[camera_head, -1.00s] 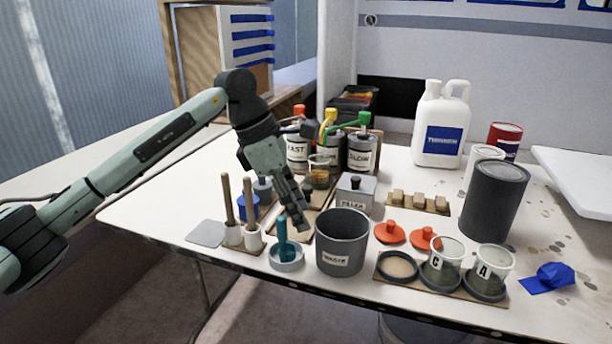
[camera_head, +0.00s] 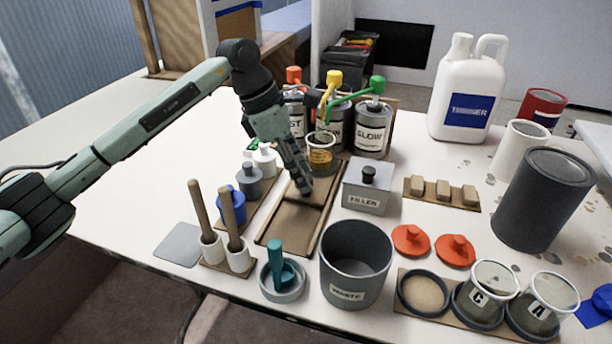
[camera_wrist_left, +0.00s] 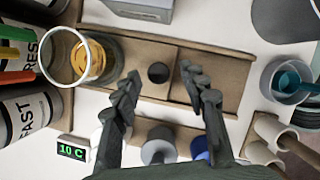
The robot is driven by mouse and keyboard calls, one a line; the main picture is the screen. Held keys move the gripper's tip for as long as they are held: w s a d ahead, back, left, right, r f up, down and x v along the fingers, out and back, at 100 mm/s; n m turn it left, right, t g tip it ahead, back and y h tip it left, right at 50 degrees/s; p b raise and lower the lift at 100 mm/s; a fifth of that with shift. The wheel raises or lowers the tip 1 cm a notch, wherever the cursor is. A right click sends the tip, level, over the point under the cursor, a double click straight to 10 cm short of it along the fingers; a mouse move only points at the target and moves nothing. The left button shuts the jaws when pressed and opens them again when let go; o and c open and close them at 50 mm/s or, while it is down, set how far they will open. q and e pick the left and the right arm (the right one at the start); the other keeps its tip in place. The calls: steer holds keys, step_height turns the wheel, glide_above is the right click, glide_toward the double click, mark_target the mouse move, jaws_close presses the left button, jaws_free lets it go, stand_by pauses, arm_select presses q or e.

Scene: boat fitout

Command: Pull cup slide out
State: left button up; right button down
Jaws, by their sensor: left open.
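The cup slide (camera_head: 312,190) is a brown board in a shallow wooden track (camera_head: 270,235) on the table. A clear cup with amber liquid (camera_head: 320,152) stands at its far end, below the pump spouts; it also shows in the left wrist view (camera_wrist_left: 88,60). A small dark round knob or hole (camera_wrist_left: 158,72) lies on the slide near the cup. My left gripper (camera_head: 304,186) is open and points down over the slide; in the left wrist view its fingers (camera_wrist_left: 161,88) lie either side of the dark round feature. I cannot tell whether they touch the slide. My right gripper is out of view.
Pump cans (camera_head: 371,130) stand behind the cup. A filler box (camera_head: 367,187) is right of the track, and a grey waste bucket (camera_head: 355,262) in front. Small bottles (camera_head: 249,181) and upright sticks (camera_head: 233,225) stand on the left. The track's near end is empty.

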arm_select(q)
steer(key=shift+x, duration=1.45)
jaws_close()
steer(key=shift+w, duration=0.1)
